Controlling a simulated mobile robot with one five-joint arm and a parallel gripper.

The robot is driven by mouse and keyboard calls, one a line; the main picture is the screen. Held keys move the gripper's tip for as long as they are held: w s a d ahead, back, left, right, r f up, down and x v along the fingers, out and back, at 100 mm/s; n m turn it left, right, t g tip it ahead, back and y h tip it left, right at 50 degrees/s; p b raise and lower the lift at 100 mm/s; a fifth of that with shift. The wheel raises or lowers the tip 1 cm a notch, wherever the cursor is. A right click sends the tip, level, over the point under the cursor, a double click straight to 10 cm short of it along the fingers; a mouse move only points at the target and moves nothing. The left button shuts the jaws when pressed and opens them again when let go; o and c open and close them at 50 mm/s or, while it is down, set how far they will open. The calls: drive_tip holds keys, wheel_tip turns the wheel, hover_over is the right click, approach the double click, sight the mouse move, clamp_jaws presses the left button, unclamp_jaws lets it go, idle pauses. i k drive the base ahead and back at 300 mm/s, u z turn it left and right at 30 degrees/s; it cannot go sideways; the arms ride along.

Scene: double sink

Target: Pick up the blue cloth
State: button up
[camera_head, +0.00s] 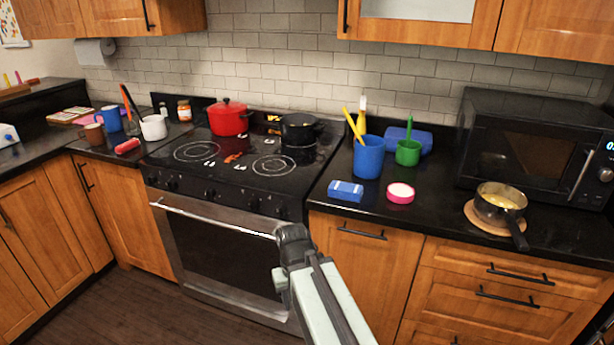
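No thing in view is plainly a blue cloth. A small flat blue block with a pale pattern (345,190) lies near the front edge of the dark counter, right of the stove; I cannot tell whether it is cloth. A larger blue object (407,138) lies farther back, partly hidden by the green cup; its material is unclear. My gripper (293,238) is at the end of my arm in front of the oven, lower than and left of the blue block, apart from it. Its fingers cannot be made out.
Near the flat block stand a blue cup (369,158) with utensils, a green cup (408,153) and a pink round container (400,193). A pan (500,205) and a microwave (535,150) are at right. A red pot (228,118) and a black pot (298,130) stand on the stove.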

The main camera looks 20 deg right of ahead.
sight(345, 191)
drive_tip(key=u, duration=0.55)
drive_tip(key=i, duration=1.2)
drive_tip(key=u, duration=0.35)
drive_tip(key=k, duration=0.75)
drive_tip(key=u, duration=0.2)
drive_tip(key=i, duration=0.8)
drive_tip(key=z, duration=0.1)
